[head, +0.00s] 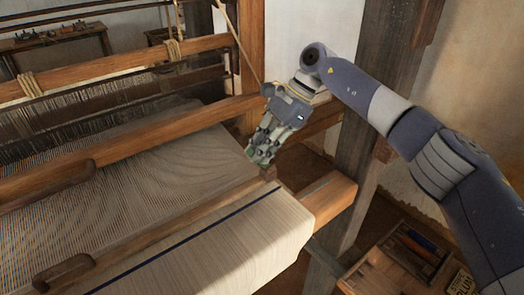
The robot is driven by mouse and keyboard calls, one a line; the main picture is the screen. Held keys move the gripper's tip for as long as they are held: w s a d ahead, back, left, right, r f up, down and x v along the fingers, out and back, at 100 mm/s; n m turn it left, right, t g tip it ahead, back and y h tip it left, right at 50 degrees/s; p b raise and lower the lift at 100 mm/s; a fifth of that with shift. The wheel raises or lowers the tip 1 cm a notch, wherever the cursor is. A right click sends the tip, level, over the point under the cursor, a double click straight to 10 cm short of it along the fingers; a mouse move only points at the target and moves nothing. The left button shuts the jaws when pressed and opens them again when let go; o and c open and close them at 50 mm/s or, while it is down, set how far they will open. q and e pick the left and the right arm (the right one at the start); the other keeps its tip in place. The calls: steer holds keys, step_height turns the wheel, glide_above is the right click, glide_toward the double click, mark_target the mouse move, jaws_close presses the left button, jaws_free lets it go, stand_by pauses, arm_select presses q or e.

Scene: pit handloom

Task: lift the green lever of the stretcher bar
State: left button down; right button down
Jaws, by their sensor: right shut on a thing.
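My right gripper (256,153) comes in from the right and points down over the right edge of the cloth. Its fingers are shut on a small greenish piece, the green lever (249,152), most of which the fingers hide. The stretcher bar (190,220), a thin wooden bar, runs slantwise across the woven cloth (230,235) just below the gripper. A small brown block sits at its right end, under the fingertips. How far the lever is raised cannot be told. My left gripper is not in view.
A thick upright post (375,100) stands close behind my right arm. An open wooden box (400,262) with tools lies at the lower right. A small table stands at the far left.

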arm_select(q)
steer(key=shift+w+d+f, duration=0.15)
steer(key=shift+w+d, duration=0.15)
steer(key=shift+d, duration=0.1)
arm_select(e)
steer(key=shift+w+d+r+y, duration=0.1)
steer(key=shift+w+d+y, duration=0.1)
steer(key=shift+d+y, duration=0.1)
steer(key=c, duration=1.5)
jaws_free()
steer(key=shift+r, duration=0.3)
step_height(320, 180, up, 9)
steer(key=shift+r, duration=0.2)
